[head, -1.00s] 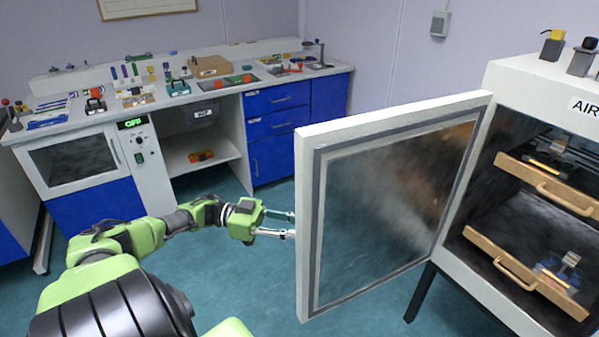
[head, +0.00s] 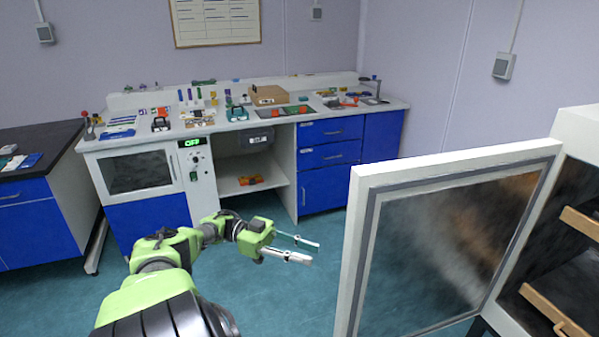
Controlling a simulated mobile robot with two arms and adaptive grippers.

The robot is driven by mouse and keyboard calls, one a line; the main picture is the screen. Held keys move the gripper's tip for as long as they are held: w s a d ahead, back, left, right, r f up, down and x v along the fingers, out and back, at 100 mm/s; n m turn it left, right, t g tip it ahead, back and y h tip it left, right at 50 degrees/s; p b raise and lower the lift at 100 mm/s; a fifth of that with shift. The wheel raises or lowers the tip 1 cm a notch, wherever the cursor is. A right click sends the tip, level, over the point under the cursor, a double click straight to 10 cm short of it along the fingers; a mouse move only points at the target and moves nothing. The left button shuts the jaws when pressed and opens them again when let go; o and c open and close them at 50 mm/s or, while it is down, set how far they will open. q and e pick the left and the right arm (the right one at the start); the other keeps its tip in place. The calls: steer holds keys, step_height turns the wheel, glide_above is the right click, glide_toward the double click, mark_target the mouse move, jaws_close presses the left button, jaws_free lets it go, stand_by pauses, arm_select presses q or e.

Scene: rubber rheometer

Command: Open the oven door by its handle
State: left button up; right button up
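The oven (head: 576,130) at the right edge has its white-framed glass door (head: 357,250) standing wide open, swung out toward the middle of the head view. The door's inner side faces me, and its handle is hidden. My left gripper (head: 314,252) is left of the door's free edge, with a visible gap between them. Its two fingers are apart and nothing is between them. My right gripper is not in view.
Wooden shelves (head: 581,222) with handles sit inside the oven. A workbench (head: 240,120) with blue drawers, a small closed glass-fronted cabinet (head: 138,172) and an "OFF" display stands behind. A dark-topped bench (head: 40,150) is at left. The teal floor (head: 285,300) between is clear.

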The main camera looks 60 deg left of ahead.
arm_select(q)
steer(key=shift+s+a, duration=0.45)
steer(key=shift+a, duration=0.15)
stand_by(0.3)
steer(key=w+d+f+n+t+y, duration=0.1)
steer(key=f+n+y, duration=0.15)
steer(key=f, duration=0.55)
steer(key=w+d+f+n+t+y, duration=0.15)
steer(key=f+y, duration=0.25)
steer(key=f, duration=0.5)
steer(key=w+d+f+n+t+y, duration=0.1)
steer(key=w+f+n+t+y, duration=0.15)
steer(key=f, duration=0.55)
steer(key=s+d+f+n+g+y, duration=0.25)
steer(key=s+f+y, duration=0.2)
steer(key=f, duration=0.75)
steer(key=s+d+f+g+y, duration=0.2)
steer(key=s+d+f+g, duration=0.3)
steer(key=s+d+f, duration=0.6)
steer(key=s+d+f+g, duration=0.3)
steer(key=s+d, duration=0.3)
steer(key=s, duration=0.4)
steer(key=s+d+f+g, duration=0.3)
steer(key=s+d+f, duration=0.3)
steer(key=s, duration=0.4)
steer(key=shift+d+f, duration=0.25)
steer(key=shift+d, duration=0.5)
